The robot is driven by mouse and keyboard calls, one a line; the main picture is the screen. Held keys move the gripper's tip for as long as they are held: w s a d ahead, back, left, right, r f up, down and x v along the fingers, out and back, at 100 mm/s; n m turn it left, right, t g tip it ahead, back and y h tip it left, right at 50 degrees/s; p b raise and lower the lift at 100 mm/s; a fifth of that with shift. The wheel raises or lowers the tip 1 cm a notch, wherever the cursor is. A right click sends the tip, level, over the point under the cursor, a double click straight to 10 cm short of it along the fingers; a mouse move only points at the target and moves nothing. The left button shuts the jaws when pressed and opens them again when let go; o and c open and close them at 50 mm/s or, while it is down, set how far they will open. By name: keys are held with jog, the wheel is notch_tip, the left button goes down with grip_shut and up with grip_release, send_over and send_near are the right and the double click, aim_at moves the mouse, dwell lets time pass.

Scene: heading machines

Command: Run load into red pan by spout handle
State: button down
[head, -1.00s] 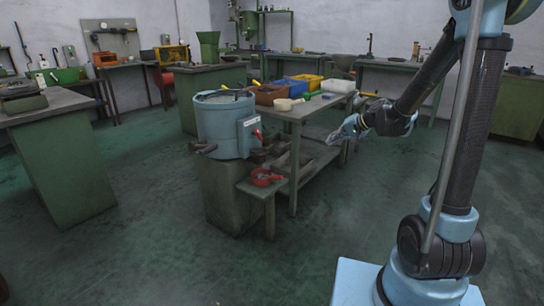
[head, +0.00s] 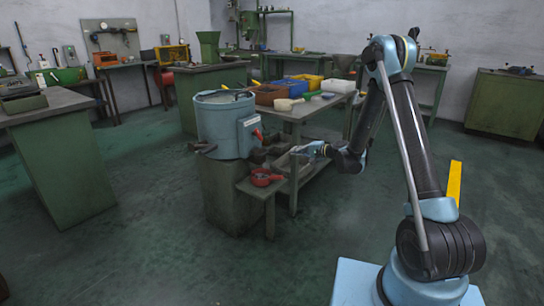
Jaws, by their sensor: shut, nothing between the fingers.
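A light-blue round drum machine (head: 222,130) stands on a green pedestal in the middle of the room. A red lever (head: 258,135) sticks out beside a small box with a white label on its right side. A dark part, possibly the spout, shows lower on that side; I cannot tell it clearly. The red pan (head: 262,178) stands below on a small side shelf; its inside is too small to read. My gripper (head: 299,150) is shut and empty, to the right of the machine and above and right of the pan, apart from both. Its fingertips point left.
A bench (head: 295,112) behind my gripper carries brown, blue, yellow and white bins and a pale scoop (head: 287,104). Its lower shelf and legs are close to my gripper. A dark handle (head: 202,148) juts from the machine's left. The floor in front is clear.

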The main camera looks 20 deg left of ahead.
jog(key=f+x, duration=0.1)
jog(key=x, duration=1.5)
jog(key=shift+a+f+m+y, duration=0.25)
jog(key=shift+f+m+y, duration=0.05)
jog(key=shift+f+y, duration=0.1)
